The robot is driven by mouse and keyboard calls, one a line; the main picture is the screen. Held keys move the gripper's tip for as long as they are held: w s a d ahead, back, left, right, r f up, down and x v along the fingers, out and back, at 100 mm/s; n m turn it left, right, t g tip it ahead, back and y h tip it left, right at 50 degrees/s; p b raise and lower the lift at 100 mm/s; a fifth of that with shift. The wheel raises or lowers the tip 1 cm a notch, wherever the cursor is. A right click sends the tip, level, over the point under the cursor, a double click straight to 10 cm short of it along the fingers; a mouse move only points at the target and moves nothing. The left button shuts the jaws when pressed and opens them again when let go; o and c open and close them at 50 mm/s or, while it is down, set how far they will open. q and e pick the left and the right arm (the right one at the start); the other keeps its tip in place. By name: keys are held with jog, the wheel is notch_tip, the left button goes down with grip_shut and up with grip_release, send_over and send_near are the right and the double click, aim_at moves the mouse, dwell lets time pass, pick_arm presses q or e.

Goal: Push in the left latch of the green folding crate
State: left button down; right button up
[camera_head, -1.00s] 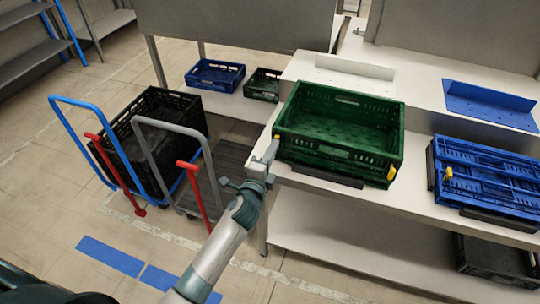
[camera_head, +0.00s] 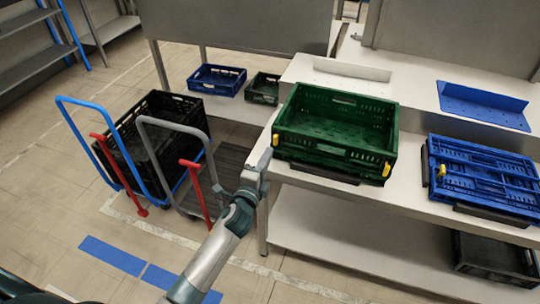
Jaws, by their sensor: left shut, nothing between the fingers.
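The green folding crate (camera_head: 335,153) stands open, with its walls up, on the white conveyor table. Its left latch (camera_head: 275,140) is a small yellow piece at the front left corner, and its right latch (camera_head: 386,169) is a yellow piece at the front right corner. My left gripper (camera_head: 265,157) is shut and empty, just below and left of the left latch, with a small gap seeming to lie between them. I cannot tell how deep the latch sits. My right gripper is not in view.
A folded blue crate (camera_head: 485,180) lies to the right on the table (camera_head: 408,195). A blue tray (camera_head: 484,105) is behind it. Trolleys with a black crate (camera_head: 160,125) stand at left. A small blue crate (camera_head: 216,79) and a small dark green crate (camera_head: 262,89) sit behind.

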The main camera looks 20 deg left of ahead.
pick_arm(q)
jog(key=s+b, duration=0.2)
jog(key=s, duration=0.7)
jog(key=shift+a, duration=0.25)
jog(key=shift+f, duration=0.15)
dwell(0.5)
